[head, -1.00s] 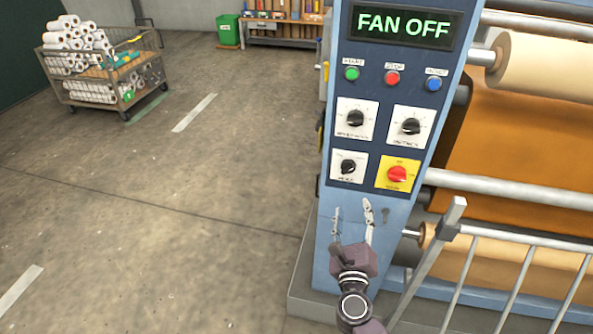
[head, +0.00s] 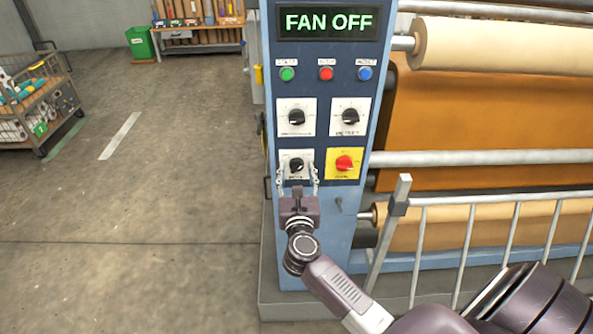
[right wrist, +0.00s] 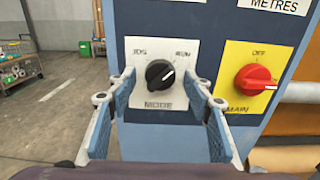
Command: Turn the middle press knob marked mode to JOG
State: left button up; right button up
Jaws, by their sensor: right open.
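The mode knob (head: 296,165) is a black rotary knob on a white square plate, at the lower left of the knobs on the blue press panel (head: 335,215). In the right wrist view the mode knob (right wrist: 160,74) has its white pointer line toward the upper right, at the RUN side. JOG is printed at the upper left of the plate. My right gripper (head: 297,172) is open in front of the plate, also seen in the right wrist view (right wrist: 158,92). Its fingers stand left and right of the knob, apart from it. My left gripper is not in view.
A red main switch (head: 344,163) on a yellow plate sits just right of the mode plate. Two more black knobs and three buttons are above, under a display (head: 326,22) reading FAN OFF. A grey railing (head: 470,220) stands right.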

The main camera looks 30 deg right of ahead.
jog(key=shift+c, duration=0.7)
jog(key=c, duration=1)
